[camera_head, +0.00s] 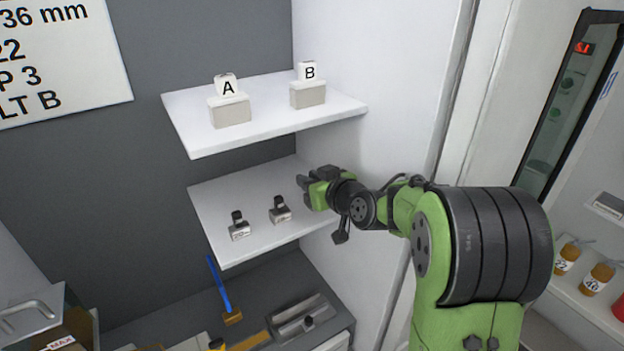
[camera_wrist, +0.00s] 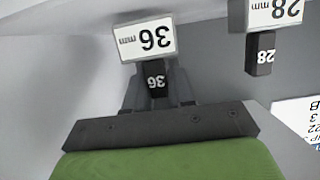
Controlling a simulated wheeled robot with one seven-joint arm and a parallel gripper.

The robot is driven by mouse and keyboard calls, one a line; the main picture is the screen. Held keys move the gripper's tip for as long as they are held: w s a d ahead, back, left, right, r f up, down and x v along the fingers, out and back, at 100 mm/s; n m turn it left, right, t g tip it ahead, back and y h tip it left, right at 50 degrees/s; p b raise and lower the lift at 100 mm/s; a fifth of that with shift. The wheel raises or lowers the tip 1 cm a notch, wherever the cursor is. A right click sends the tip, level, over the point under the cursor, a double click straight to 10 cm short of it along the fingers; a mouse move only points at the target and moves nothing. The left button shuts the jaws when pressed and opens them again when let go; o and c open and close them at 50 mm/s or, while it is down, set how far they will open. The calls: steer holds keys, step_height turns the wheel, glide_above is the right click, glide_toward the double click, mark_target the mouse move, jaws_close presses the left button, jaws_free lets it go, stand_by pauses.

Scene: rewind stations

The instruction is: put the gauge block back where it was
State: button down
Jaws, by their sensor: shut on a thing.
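My gripper (camera_head: 305,190) is over the right end of the lower white shelf (camera_head: 220,190). In the wrist view my gripper (camera_wrist: 158,90) is shut on a dark gauge block (camera_wrist: 156,80) marked 36. A white card (camera_wrist: 146,38) reading 36 mm shows just beyond that block. I cannot tell whether the block touches the shelf. A second dark block (camera_wrist: 264,53) marked 28 stands by a 28 mm card (camera_wrist: 275,12). In the head view two dark blocks, one at the left (camera_head: 237,218) and one nearer my gripper (camera_head: 278,203), stand on the lower shelf with small cards; the held block is hard to make out.
The upper shelf (camera_head: 190,135) bears cubes marked A (camera_head: 228,86) and B (camera_head: 307,70) on grey blocks. A wall sign (camera_head: 60,60) partly reads 36 mm. Below are a blue-handled brush (camera_head: 222,290) and a tool tray. A white side wall (camera_head: 385,80) bounds the shelves.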

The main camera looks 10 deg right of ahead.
steer(key=shift+w+d+f, duration=0.2)
steer(key=shift+w+f, duration=0.1)
steer(key=shift+w, duration=0.05)
steer(key=shift+s, duration=0.1)
steer(key=c, duration=1)
jaws_free()
steer(key=shift+f, duration=0.1)
steer(key=shift+o, duration=0.2)
